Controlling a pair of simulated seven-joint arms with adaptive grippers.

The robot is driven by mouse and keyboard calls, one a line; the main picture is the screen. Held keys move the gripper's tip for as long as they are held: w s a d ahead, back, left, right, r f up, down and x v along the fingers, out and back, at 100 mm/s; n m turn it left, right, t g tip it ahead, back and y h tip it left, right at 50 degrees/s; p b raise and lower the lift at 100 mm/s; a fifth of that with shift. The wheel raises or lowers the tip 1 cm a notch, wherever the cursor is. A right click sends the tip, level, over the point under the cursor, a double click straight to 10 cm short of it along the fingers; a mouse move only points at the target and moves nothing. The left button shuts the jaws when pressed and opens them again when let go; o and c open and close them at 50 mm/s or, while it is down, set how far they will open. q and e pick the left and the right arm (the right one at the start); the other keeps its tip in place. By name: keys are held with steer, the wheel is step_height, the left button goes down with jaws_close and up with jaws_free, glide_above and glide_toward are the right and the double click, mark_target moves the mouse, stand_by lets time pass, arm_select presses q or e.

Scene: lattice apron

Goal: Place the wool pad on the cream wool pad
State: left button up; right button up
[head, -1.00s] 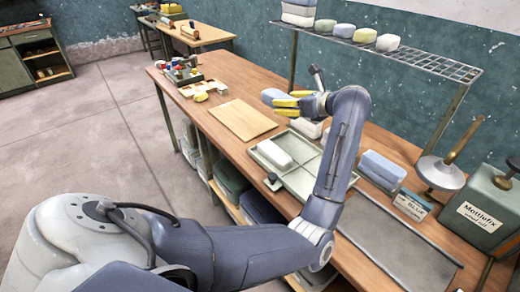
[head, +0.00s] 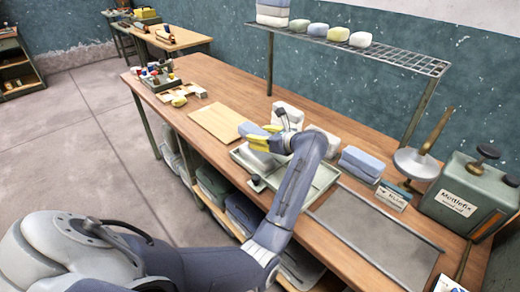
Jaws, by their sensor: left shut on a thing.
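My left gripper (head: 262,138), with yellow fingertips, is shut on a blue-grey wool pad (head: 250,129). The held pad is partly covered by the fingers. Just below it, a whitish pad, which looks like the cream wool pad (head: 255,157), lies in a pale shallow tray (head: 325,178). The gripper hides part of that pad, and I cannot tell whether the two pads touch. My right gripper is not in view.
Whitish blocks (head: 288,114) stand behind the gripper. A blue pad stack (head: 362,163), a small card (head: 392,196) and a green can (head: 468,195) are to the right. A wooden board (head: 217,122) lies left of the tray. A wire shelf (head: 390,54) holds several pads.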

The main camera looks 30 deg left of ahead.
mark_target(260, 155)
arm_select(q)
steer(key=shift+f, duration=2.85)
steer(key=shift+f, duration=0.1)
steer(key=o, duration=1.1)
steer(key=shift+d+r, duration=0.15)
steer(key=shift+r, duration=0.05)
steer(key=shift+v, duration=2.6)
